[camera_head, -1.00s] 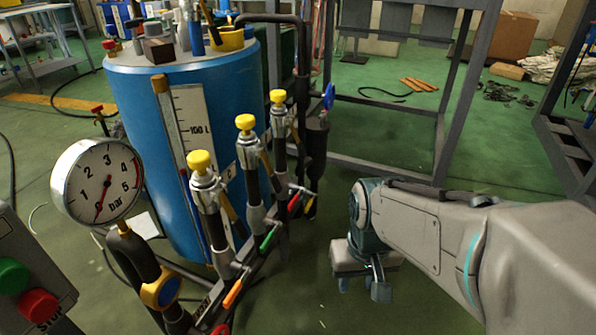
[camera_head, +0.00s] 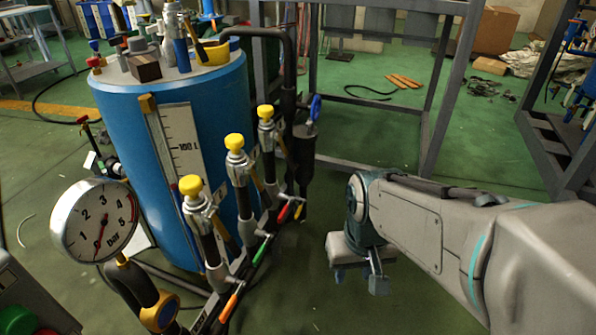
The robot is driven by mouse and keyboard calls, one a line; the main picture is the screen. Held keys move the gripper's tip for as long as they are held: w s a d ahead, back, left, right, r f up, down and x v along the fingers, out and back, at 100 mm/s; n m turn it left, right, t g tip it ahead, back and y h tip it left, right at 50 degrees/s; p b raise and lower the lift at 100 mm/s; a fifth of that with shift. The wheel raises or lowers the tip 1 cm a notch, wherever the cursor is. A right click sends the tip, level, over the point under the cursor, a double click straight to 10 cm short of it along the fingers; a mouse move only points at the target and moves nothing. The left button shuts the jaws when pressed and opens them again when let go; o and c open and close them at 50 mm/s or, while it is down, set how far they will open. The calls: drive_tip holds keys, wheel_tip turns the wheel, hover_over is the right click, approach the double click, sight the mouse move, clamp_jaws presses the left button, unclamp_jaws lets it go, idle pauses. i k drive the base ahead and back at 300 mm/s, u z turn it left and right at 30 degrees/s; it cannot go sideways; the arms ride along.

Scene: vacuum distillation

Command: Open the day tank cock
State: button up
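The blue tank (camera_head: 120,150) with a white scale marked 100 L (camera_head: 183,150) stands at left centre. In front of it is a row of yellow-capped fittings (camera_head: 190,187). A blue valve handle (camera_head: 315,107) sits on the dark pipe behind the row. I cannot tell which handle is the day tank cock. My gripper (camera_head: 358,280) points down, right of the row and apart from it. Its fingers look spread and empty.
A pressure gauge (camera_head: 95,221) on a dark pipe stands at front left, beside a control box with a green button (camera_head: 17,319). A grey metal frame (camera_head: 432,120) stands behind my arm. Green floor is clear between the row and my gripper.

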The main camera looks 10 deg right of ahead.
sight(297, 214)
drive_tip(key=z, duration=0.45)
drive_tip(key=i, duration=0.7)
drive_tip(key=u, duration=0.2)
